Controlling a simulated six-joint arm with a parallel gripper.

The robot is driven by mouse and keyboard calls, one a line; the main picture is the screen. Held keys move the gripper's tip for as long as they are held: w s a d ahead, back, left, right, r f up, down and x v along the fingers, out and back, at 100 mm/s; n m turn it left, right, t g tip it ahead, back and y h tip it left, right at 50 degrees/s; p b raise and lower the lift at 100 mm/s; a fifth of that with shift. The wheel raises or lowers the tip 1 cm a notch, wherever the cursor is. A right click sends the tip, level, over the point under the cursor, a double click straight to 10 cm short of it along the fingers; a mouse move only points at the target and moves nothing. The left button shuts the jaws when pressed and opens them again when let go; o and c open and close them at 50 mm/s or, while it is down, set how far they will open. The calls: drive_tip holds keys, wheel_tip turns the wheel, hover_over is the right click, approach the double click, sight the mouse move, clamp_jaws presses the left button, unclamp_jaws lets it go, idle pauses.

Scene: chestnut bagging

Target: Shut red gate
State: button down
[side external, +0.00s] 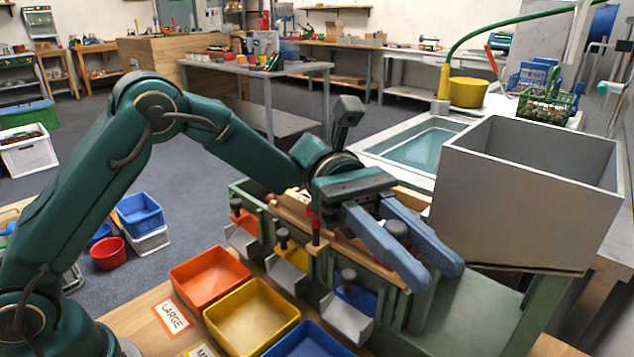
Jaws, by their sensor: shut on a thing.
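My gripper (432,268) reaches in from the left over the green sorting frame. An orange-red gate (243,221) with a dark knob stands at the far left end of the row, apart from my gripper. A yellow gate (294,254) and a blue gate (356,297) stand nearer, each with a dark knob. A small red handle (313,217) shows just below my wrist.
Grey metal chutes sit below the gates. An orange bin (210,277), a yellow bin (252,317) and a blue bin (308,343) stand in front. A large grey hopper (525,200) rises close on the right of my fingers. A sink (415,150) lies behind.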

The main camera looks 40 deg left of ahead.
sight(387, 225)
drive_tip(key=c, duration=0.7)
unclamp_jaws()
drive_tip(key=shift+v, duration=2.6)
